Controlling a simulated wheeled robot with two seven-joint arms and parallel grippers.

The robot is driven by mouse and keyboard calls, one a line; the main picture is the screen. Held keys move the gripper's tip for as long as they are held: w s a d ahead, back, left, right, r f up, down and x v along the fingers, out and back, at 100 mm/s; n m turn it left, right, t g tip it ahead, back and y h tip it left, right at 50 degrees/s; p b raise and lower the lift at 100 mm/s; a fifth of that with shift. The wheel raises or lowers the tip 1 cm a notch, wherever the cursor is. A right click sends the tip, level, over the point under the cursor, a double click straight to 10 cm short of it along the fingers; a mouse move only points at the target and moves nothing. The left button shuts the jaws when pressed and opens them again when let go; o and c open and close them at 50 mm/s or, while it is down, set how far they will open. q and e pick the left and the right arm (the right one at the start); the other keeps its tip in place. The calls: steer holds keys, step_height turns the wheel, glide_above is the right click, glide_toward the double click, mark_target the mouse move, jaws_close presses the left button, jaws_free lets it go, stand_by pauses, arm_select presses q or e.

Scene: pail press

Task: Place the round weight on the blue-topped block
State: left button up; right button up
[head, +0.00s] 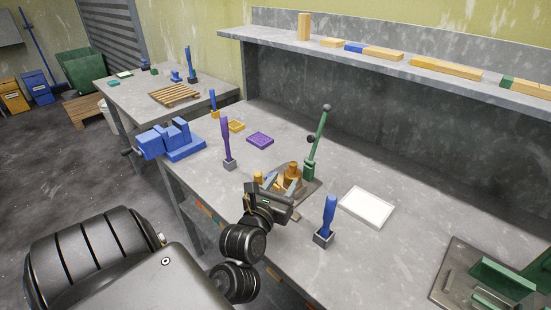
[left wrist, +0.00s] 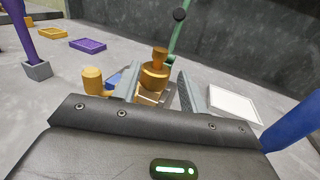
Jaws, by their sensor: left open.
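The round weight (head: 292,172) is brass with a narrow knob on top, and stands upright at the green-levered press on the workbench. In the left wrist view the weight (left wrist: 155,75) shows between and beyond my fingertips; I cannot tell whether they touch it. My left gripper (head: 281,184) is open, and its fingers (left wrist: 158,82) partly hide the weight's surroundings. A small blue patch (left wrist: 114,78) shows behind the left finger; I cannot tell whether it is the blue-topped block. My right gripper is in neither view.
A brass knob (left wrist: 93,80) stands left of my fingers. The green lever (head: 318,140) rises behind the weight. A white tray (head: 367,206) and blue-handled tool (head: 327,220) are to the right. A purple-handled tool (head: 227,143), purple tray (head: 260,140) and blue vise (head: 172,140) are left.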

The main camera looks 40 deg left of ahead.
arm_select(q)
steer(key=shift+p+v, duration=1.15)
steer(key=shift+v, duration=1)
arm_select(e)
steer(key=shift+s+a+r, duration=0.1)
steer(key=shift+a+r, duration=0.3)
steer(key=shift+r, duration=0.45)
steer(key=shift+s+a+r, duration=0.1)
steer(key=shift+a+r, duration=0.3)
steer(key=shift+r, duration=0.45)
arm_select(q)
steer(key=shift+r, duration=0.1)
